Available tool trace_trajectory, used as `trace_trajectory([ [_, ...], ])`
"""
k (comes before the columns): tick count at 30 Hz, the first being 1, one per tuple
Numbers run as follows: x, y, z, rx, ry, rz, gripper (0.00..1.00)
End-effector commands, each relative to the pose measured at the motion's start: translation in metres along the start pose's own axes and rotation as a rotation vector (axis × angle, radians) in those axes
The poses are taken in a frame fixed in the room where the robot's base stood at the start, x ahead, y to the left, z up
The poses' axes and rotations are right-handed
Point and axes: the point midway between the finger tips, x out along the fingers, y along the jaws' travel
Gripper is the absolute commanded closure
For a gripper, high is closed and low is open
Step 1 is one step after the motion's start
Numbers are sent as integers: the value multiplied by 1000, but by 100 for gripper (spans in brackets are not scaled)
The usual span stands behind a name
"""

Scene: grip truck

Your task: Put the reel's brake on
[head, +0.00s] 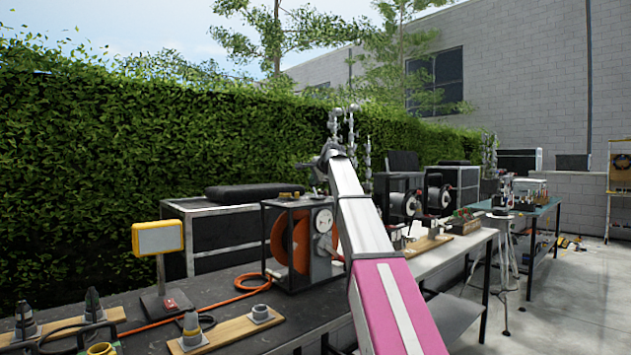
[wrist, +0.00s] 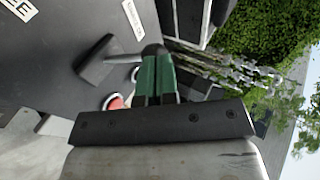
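A reel wound with orange hose (head: 280,240) stands in a black frame on the near dark table in the head view. A round white dial (head: 323,221) and a grey plate are on its front side. In the wrist view my gripper's green fingers (wrist: 154,52) lie side by side with only a thin gap, so it looks shut. A grey rod with a black block (wrist: 97,62) at its end runs up to the dark fingertips. I cannot tell whether the fingers hold or only overlap it. My arm hides part of the reel's right side in the head view.
A yellow-framed panel on a post (head: 158,238) stands left of the reel. An orange hose (head: 215,303) and wooden boards with connectors (head: 228,331) lie in front. Two dark-framed reels (head: 402,204) stand behind my arm. Open floor (head: 570,310) lies at the right.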

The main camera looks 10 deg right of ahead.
Motion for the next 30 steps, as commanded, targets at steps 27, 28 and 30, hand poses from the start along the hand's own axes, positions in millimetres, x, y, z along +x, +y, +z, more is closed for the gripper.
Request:
trace_trajectory([
  [27,-9,-14,-2,1,0,-2,100],
  [28,-9,-14,-2,1,0,-2,100],
  [30,-11,-15,-3,0,0,-2,100],
])
